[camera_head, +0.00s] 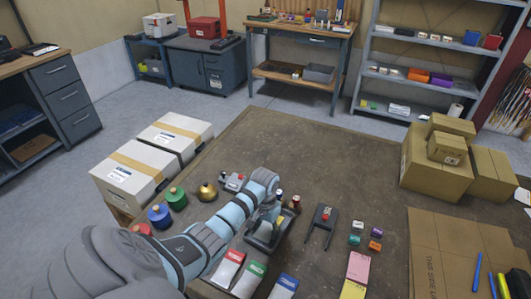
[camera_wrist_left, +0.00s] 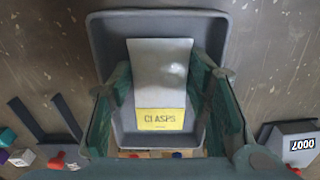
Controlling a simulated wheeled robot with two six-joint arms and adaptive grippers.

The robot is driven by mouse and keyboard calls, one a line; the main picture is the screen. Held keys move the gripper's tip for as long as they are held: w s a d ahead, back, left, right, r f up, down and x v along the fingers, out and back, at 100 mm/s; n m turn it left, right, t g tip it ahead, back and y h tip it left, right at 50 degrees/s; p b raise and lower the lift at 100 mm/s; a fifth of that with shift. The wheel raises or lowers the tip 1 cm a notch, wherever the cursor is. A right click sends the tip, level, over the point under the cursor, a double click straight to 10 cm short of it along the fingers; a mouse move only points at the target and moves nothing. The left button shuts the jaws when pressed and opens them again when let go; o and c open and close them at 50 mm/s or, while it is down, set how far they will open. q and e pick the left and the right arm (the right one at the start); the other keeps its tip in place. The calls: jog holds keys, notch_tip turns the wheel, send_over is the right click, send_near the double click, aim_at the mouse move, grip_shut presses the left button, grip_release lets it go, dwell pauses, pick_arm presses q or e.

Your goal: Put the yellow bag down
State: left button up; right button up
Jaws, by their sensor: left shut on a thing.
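The yellow bag (camera_wrist_left: 160,120), grey-white with a yellow band marked CLASPS, shows in the left wrist view. It is between the two green fingers of my left gripper (camera_wrist_left: 160,88), which is shut on it. Behind the bag is a dark grey tray (camera_wrist_left: 158,20), whose rim surrounds it in that view. Whether the bag touches the tray floor I cannot tell. In the head view my left gripper (camera_head: 268,215) is over the tray (camera_head: 262,243) near the middle of the table, and the arm hides the bag. My right gripper is not in view.
Bags with red (camera_head: 228,268), green (camera_head: 249,280) and blue (camera_head: 284,288) bands lie at the table front. A black stand (camera_head: 322,219) and small cubes (camera_head: 355,240) are right of the tray. Round pots (camera_head: 177,199) stand left. The table (camera_head: 310,150) is clear behind.

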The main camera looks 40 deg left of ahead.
aim_at(264, 231)
pick_arm(q)
jog(key=shift+r+p, duration=0.2)
jog(key=shift+p, duration=0.1)
jog(key=shift+c, duration=0.9)
jog(key=o, duration=1.3)
jog(key=shift+f, duration=0.2)
jog(key=shift+c, duration=0.2)
notch_tip(264, 231, up, 12)
jog(key=p, duration=0.2)
jog(key=shift+r+p, duration=0.25)
jog(key=shift+p, duration=0.15)
jog(key=shift+f, duration=0.1)
